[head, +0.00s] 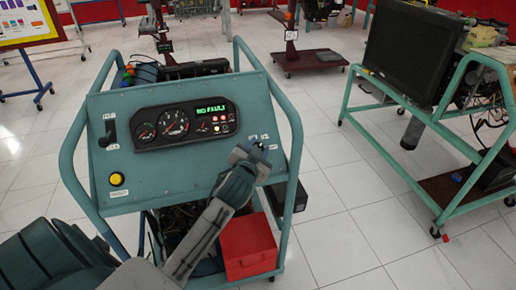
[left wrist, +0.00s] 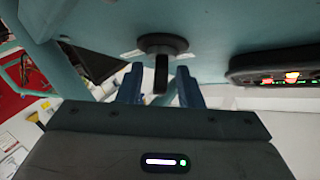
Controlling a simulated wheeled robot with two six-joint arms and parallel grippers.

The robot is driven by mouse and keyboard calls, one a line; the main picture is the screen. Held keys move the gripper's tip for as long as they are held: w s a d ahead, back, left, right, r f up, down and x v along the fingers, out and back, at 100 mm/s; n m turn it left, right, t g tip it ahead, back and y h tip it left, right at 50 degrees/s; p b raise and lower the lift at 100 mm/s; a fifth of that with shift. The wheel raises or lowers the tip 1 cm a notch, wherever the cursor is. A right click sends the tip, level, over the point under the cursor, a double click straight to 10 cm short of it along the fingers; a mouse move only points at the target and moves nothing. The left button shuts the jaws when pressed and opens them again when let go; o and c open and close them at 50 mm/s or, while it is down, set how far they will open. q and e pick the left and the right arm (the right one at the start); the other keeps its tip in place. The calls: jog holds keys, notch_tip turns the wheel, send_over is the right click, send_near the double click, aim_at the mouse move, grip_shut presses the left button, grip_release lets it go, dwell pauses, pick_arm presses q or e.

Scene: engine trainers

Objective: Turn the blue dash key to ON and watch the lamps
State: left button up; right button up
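The teal dash panel (head: 180,172) carries a black gauge cluster (head: 150,140) with round dials, a lit green text display (head: 212,109) and small lit lamps (head: 222,120). The lamps glow red and orange (left wrist: 292,76) in the left wrist view. The dash key (left wrist: 162,72) looks black, not blue, there; it stands out from a round dark base on the panel. My left gripper (head: 262,147) is at the panel's right side and mostly hides the key in the head view. Its two blue fingers (left wrist: 160,88) are apart, one each side of the key, with visible gaps.
A black lever switch (head: 108,133) and a yellow button (head: 117,179) are on the panel's left side. A red box (head: 248,247) sits low on the frame below the panel. Another teal engine stand (head: 352,112) is at right, with clear tiled floor between.

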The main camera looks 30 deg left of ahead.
pick_arm(q)
jog(key=b+v, duration=0.1)
jog(key=v, duration=0.9)
jog(key=shift+s, duration=0.25)
pick_arm(e)
jog(key=w+r, duration=0.2)
jog(key=shift+w+a+r, duration=0.2)
jog(key=shift+w+r, duration=0.15)
pick_arm(q)
jog(key=shift+d, duration=0.1)
